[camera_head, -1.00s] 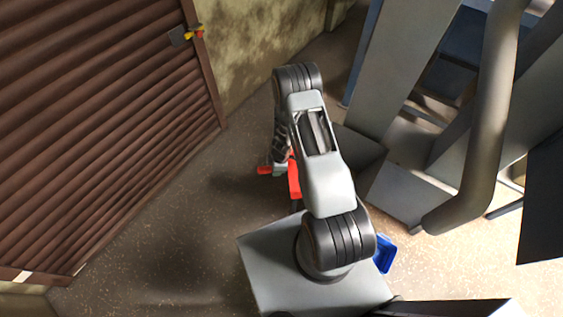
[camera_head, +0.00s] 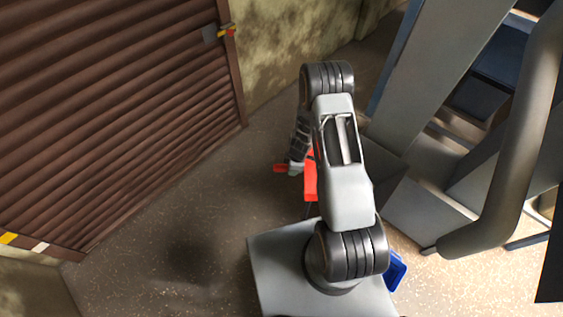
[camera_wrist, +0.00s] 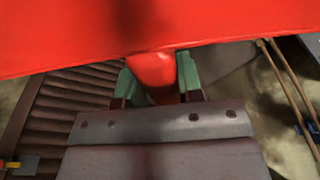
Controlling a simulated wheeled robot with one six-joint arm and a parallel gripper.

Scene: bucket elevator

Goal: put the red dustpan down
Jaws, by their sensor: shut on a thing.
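The red dustpan (camera_head: 310,178) shows in the head view beside my arm, partly hidden behind it. In the wrist view its broad red pan (camera_wrist: 160,30) fills the top of the picture. My gripper (camera_wrist: 155,82) is shut on the dustpan's red handle, with a green finger pad on each side. In the head view my gripper (camera_head: 296,166) is small and mostly covered by the arm. The dustpan appears held above the floor, but its exact height is hard to tell.
A brown slatted shutter (camera_head: 110,100) stands at the left. Grey machine panels and a thick grey pipe (camera_head: 510,140) stand at the right. A blue container (camera_head: 396,271) lies beside my base. The speckled floor (camera_head: 170,225) between shutter and base is clear.

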